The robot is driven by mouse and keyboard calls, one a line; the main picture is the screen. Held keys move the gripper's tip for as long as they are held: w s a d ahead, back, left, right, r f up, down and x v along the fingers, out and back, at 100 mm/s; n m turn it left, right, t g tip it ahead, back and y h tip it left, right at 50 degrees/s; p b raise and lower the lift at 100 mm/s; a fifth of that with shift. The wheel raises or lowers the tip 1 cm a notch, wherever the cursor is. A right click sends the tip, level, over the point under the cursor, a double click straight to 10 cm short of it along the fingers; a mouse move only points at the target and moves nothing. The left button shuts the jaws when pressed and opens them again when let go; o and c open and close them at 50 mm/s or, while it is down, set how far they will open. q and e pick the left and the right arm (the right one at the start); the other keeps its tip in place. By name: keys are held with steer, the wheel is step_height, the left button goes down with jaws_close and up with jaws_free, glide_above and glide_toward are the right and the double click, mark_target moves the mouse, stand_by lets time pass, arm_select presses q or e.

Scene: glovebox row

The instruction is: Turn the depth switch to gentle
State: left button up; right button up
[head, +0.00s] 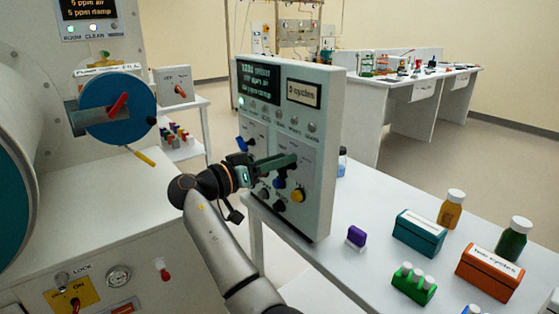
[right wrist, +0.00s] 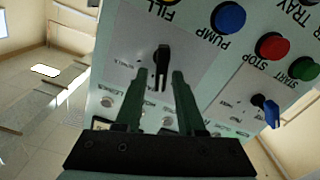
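The control panel (head: 325,185) stands upright on the white bench, with a screen, small round buttons and switches. In the right wrist view it appears upside down. A black lever switch (right wrist: 161,65) sits on a pale plate there; its small labels are unreadable, so I cannot tell which marks gentle. My right gripper (right wrist: 160,74) is open, its fingertips on either side of the black switch with a gap to each. In the head view my right gripper (head: 292,160) is at the panel's face and hides this switch. A blue switch (right wrist: 266,108) is on the neighbouring plate. My left gripper is not in view.
Coloured push buttons, including a blue one (right wrist: 228,18) and a red one (right wrist: 271,46), sit close to the switch. On the bench are a teal box (head: 418,235), an orange box (head: 489,272) and bottles. A drum with a blue door (head: 112,112) stands at left.

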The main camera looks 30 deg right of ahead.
steer(key=shift+o, duration=0.2)
steer(key=s+a+b, duration=0.1)
steer(key=a, duration=1.1)
steer(key=shift+a+b, duration=0.25)
steer(key=shift+b, duration=0.15)
